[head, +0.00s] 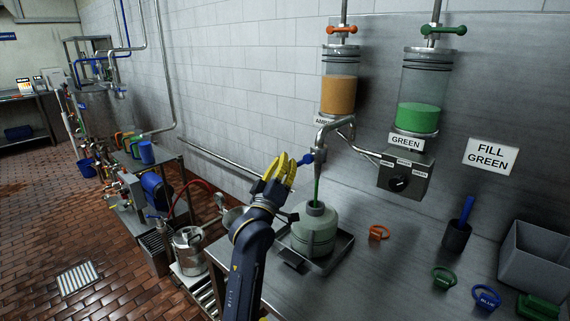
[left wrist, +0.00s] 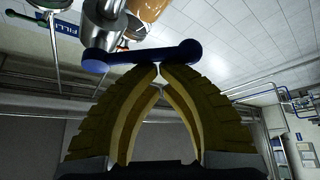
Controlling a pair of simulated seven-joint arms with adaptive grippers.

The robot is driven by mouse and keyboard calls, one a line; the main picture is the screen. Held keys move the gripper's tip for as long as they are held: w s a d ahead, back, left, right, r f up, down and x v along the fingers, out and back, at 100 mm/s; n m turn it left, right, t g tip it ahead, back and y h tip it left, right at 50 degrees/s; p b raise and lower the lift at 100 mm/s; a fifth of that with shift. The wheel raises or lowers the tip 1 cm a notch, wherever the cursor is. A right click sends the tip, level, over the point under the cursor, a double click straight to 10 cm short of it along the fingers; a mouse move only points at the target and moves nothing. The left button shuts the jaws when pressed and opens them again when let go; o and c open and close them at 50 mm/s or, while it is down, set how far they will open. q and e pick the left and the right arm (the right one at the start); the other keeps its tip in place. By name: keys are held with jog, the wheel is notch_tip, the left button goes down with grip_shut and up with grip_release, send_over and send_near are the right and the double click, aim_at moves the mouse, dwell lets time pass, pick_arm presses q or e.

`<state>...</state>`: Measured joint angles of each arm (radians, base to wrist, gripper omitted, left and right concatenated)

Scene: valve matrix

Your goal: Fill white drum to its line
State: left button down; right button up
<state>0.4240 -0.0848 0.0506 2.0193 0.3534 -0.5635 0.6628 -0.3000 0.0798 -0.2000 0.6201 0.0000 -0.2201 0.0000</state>
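The white drum (head: 315,232), pale and translucent with a greenish tint, stands upright in a metal tray (head: 335,262). A green stream (head: 317,190) runs from the spout (head: 319,156) into its neck. I cannot make out its line or level. My left gripper (head: 290,168) is beside the blue tap handle (head: 306,159). In the left wrist view its yellow fingers (left wrist: 160,72) are closed together, tips at the blue bar (left wrist: 125,56), which lies across them, not between them. A yellow sliver at the head view's bottom edge may be my right gripper (head: 269,317); its state is hidden.
Amber (head: 338,95) and green (head: 418,117) cylinders hang on the wall above a selector box (head: 404,178). A sign (head: 491,156) reads "FILL GREEN". Orange (head: 379,232), green (head: 444,278) and blue (head: 487,297) tags, a dark cup (head: 456,236) and a grey bin (head: 535,256) are to the right.

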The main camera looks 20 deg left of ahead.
pick_arm(q)
jog(key=s+a+f, duration=0.1)
jog(key=s+a, duration=0.1)
jog(key=s, duration=0.7)
jog(key=shift+a, duration=0.4)
dwell(1.0)
